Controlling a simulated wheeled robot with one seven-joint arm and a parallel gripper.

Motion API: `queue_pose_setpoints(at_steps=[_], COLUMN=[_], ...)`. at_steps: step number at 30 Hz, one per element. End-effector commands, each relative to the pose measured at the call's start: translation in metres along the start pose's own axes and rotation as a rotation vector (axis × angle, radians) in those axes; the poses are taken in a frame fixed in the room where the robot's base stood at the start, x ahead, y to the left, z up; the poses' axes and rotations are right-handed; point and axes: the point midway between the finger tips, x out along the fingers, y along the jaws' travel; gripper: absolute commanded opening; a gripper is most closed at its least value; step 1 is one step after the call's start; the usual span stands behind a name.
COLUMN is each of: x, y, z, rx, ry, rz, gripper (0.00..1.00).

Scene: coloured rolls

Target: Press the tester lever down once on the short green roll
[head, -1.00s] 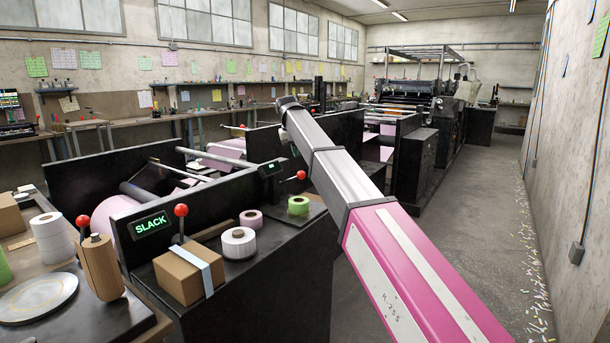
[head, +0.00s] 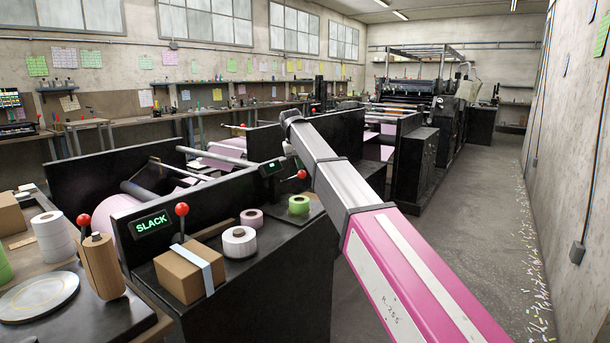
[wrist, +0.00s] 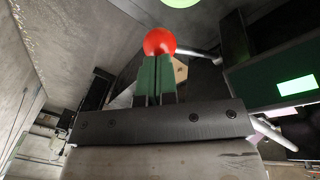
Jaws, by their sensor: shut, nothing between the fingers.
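The short green roll (head: 298,205) lies on the dark bench top of the machine in the head view. Just above and behind it is the tester lever with a red ball knob (head: 302,174); its rod runs left from the knob. In the wrist view the red knob (wrist: 160,41) is just beyond my gripper's fingertips (wrist: 158,58), which are together with nothing held. I cannot tell whether they touch the knob. A piece of the green roll (wrist: 182,2) shows at the top edge.
A pink roll (head: 251,219), a white roll (head: 239,242) and a taped cardboard box (head: 190,273) stand left of the green roll. Another red-knobbed lever (head: 182,210) rises behind the box. A lit sign (head: 152,224) reads SLACK. The aisle floor (head: 465,225) is open on the right.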

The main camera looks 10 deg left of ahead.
Motion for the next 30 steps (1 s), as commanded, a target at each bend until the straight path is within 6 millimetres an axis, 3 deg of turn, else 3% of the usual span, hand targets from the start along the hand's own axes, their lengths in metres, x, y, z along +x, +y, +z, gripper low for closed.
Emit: queue_pose_setpoints(at_steps=[30], x=[0.035], y=[0.000], z=[0.011], rx=[0.000], ry=[0.000], rz=[0.000], gripper=[0.00])
